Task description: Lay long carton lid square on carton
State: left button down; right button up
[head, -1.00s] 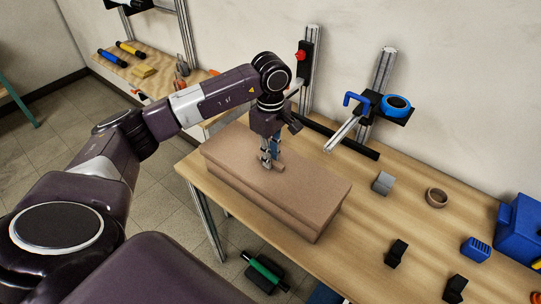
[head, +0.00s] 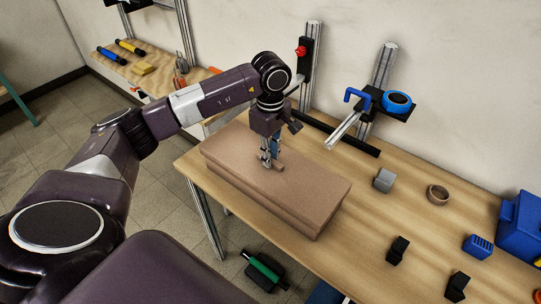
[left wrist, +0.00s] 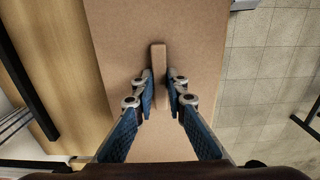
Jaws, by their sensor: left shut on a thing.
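The long brown carton lid (head: 310,187) lies over the long brown carton (head: 283,209) on the wooden table. A seam shows along the near side, and the lid looks roughly lined up with the carton; I cannot tell if it is fully seated. A small bar-shaped handle stands on the lid and shows in the left wrist view (left wrist: 158,62). My left gripper (head: 268,160) points down at the lid's middle, its blue-padded fingers shut on the handle (left wrist: 160,92). The far side of the carton is hidden. My right gripper is not in view.
A grey block (head: 384,180), a brown ring (head: 437,194), black blocks (head: 397,250) and a blue bin (head: 522,228) are on the table to the right. A post with a blue clamp (head: 378,100) stands at the back. A black rail lies behind the carton.

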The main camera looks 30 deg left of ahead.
pick_arm(q)
jog(key=c, duration=1.8)
grip_release()
jog(key=shift+c, duration=0.2)
notch_tip(320, 180, up, 12)
jog(key=shift+s+f, duration=0.1)
jog(key=shift+f, duration=0.05)
